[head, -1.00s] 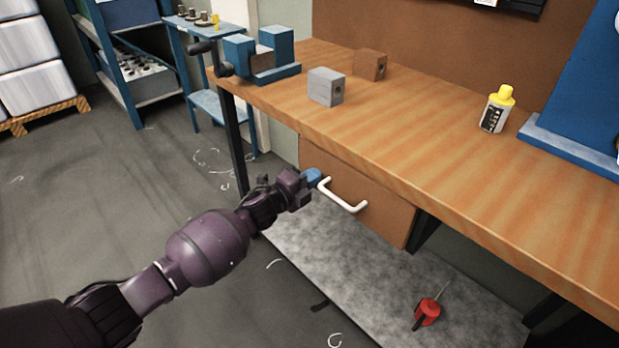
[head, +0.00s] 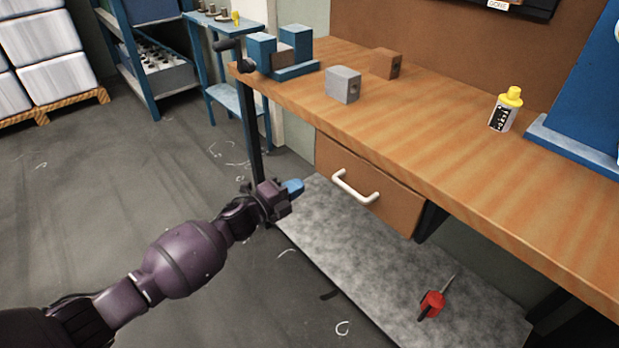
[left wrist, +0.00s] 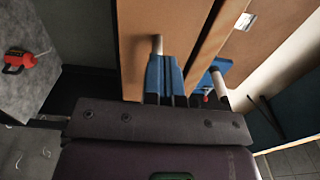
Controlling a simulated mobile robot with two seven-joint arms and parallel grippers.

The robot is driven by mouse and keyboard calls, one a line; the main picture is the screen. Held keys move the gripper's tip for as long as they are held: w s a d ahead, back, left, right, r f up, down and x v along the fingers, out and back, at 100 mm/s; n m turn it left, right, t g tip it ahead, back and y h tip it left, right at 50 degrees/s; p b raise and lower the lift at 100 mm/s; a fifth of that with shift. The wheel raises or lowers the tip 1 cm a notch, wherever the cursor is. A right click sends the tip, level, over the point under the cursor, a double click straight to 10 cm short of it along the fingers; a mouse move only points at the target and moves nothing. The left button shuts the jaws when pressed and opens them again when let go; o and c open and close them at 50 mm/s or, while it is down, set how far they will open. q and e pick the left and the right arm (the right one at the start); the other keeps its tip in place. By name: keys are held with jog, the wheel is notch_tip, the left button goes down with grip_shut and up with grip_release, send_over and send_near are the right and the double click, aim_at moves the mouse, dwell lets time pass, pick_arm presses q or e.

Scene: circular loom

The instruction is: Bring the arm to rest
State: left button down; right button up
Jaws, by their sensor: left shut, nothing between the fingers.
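My left arm comes in from the lower left in the head view. Its gripper (head: 293,188), with blue fingertips, is in the air to the left of the workbench drawer (head: 402,202), apart from the drawer's white handle (head: 355,187). The fingers are shut with nothing between them. In the left wrist view the blue fingers (left wrist: 171,78) lie together, with the handle (left wrist: 157,45) showing just beyond them. The drawer front looks about flush under the bench top. My right gripper is not in view.
The wooden workbench (head: 440,140) carries a blue vise (head: 262,52), a grey block (head: 343,85), a brown block (head: 386,63) and a yellow-capped bottle (head: 506,109). A red-handled tool (head: 432,304) lies on the low grey shelf (head: 370,280).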

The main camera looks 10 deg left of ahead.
pick_arm(q)
jog(key=s+a+r+n+t+y+p, duration=0.25)
jog(key=s+a+n+y, duration=0.2)
jog(key=s+n, duration=0.7)
jog(key=s+a+f+n+g+y+p, duration=0.1)
jog(key=s+n, duration=0.3)
jog(key=s, duration=0.6)
jog(key=s+a+f+n+g+y+p, duration=0.2)
jog(key=s+a+f+n+y, duration=0.1)
jog(key=s, duration=0.7)
jog(key=s+a+f+n+g+y+p, duration=0.1)
jog(key=s+a+f+n+g+y, duration=0.1)
jog(key=s+n, duration=0.4)
jog(key=s+a+f, duration=0.1)
jog(key=s, duration=0.3)
jog(key=shift+a+f+g, duration=0.15)
jog(key=shift+a+g, duration=0.2)
jog(key=shift+a, duration=0.05)
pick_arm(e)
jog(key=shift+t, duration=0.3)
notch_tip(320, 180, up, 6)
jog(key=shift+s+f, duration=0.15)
pick_arm(q)
jog(key=shift+s+y, duration=0.1)
jog(key=shift+y, duration=0.15)
